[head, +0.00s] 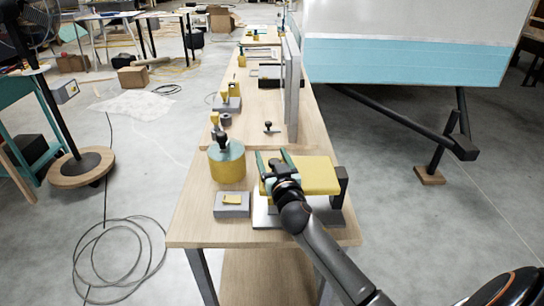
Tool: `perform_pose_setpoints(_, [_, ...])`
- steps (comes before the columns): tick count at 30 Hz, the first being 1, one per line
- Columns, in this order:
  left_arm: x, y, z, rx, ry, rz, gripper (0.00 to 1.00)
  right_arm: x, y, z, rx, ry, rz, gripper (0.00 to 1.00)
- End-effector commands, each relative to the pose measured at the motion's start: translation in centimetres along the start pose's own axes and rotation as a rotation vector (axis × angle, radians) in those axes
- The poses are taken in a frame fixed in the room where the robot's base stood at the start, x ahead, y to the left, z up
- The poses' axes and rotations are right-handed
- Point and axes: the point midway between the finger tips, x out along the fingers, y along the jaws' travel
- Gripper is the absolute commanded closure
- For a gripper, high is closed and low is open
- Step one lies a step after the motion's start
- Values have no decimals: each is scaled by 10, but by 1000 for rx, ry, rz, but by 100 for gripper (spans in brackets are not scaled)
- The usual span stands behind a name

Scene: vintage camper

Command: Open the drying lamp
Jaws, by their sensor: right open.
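What looks like the drying lamp is a yellow slab-like lid (318,176) over a pale base plate (267,216), with a dark block (340,187) at its right end. It sits near the front right of the long wooden table. The lid looks roughly level above the base. My right gripper (273,161) is open at the lid's left end, fingers pointing away from me. My wrist hides part of the lid and base, and I cannot tell whether the fingers touch the lid. My left gripper is not in view.
A yellow can with a teal top and black knob (227,164) stands just left of the gripper. An upright grey panel (293,88) stands behind. A cable coil (115,255) lies on the floor.

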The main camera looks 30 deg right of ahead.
Motion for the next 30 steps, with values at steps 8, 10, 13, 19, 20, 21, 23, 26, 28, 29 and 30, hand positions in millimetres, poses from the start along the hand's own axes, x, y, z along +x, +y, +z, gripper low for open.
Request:
perform_pose_setpoints(8, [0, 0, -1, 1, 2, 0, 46, 0, 0, 0, 0, 0, 0, 35])
perform_pose_setpoints(10, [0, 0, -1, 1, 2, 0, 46, 0, 0, 0, 0, 0, 0, 43])
perform_pose_setpoints(13, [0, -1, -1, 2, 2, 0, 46, 0, 0, 0, 0, 0, 0, 54])
perform_pose_setpoints(19, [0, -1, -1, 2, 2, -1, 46, 0, 0, 0, 0, 0, 0, 77])
perform_pose_setpoints(20, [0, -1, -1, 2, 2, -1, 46, 0, 0, 0, 0, 0, 0, 80])
perform_pose_setpoints(21, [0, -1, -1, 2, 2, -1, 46, 0, 0, 0, 0, 0, 0, 85])
perform_pose_setpoints(23, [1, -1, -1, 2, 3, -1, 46, 0, 0, 0, 0, 0, 0, 92])
perform_pose_setpoints(26, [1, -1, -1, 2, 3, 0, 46, 0, 0, 0, 0, -1, 0, 100])
perform_pose_setpoints(28, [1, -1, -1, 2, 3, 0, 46, 0, 0, 0, 0, -1, 0, 100])
perform_pose_setpoints(29, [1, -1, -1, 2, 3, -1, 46, 0, 0, 0, 0, -1, 0, 100])
perform_pose_setpoints(30, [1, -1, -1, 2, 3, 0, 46, 0, 0, 0, 0, -1, 0, 100])
